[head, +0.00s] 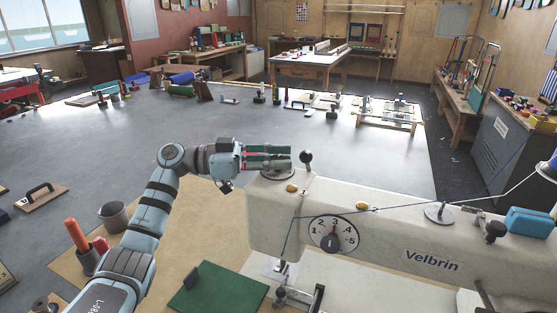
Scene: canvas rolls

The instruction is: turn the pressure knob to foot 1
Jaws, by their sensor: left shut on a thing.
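The cream Velbrin sewing machine (390,235) fills the lower right. A black ball-topped post (306,159) stands just right of the fingertips. My right gripper is out of view.
A green pad (218,291) lies in front of the machine. A spool pin disc (439,212) and blue box (529,221) sit on the machine's right.

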